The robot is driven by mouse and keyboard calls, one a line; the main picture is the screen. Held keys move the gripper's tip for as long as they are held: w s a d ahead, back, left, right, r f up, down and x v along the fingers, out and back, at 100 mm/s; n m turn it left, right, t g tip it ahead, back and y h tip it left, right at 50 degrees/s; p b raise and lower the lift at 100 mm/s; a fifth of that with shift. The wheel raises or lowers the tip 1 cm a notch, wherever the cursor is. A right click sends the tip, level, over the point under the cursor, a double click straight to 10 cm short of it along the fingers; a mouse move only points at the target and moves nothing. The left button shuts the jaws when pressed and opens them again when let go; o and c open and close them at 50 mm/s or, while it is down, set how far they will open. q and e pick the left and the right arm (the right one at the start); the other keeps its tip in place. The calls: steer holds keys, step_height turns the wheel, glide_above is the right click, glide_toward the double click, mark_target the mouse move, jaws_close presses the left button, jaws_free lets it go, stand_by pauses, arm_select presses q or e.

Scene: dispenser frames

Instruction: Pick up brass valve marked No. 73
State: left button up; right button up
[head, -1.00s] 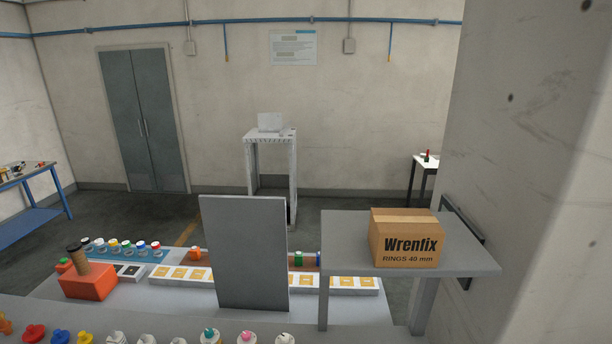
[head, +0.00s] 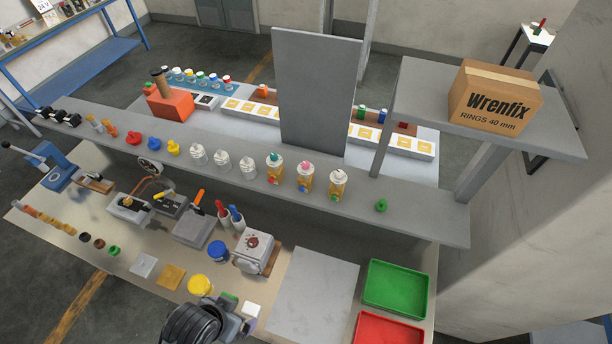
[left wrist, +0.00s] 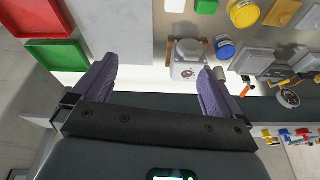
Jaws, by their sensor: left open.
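I cannot make out any number 73, so I cannot tell which thing is the marked brass valve. Small brass-coloured pieces (head: 97,123) stand toward the left of the grey shelf (head: 225,178). A row of orange-brown pieces (head: 46,217) lies at the left end of the bench. My left gripper (left wrist: 155,85) shows in the left wrist view, its two purple fingers wide apart with nothing between them. My right gripper is not in view.
Red, blue and yellow knobs (head: 153,143), white-topped items and several canisters (head: 306,177) line the shelf. The bench holds tools, a blue jar (head: 218,251), a yellow jar (head: 200,285), a green tray (head: 396,287) and a red tray (head: 388,329). A grey panel (head: 314,95) stands behind.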

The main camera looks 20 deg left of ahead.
arm_select(q)
steer(key=c, duration=0.8)
steer(key=shift+c, duration=0.2)
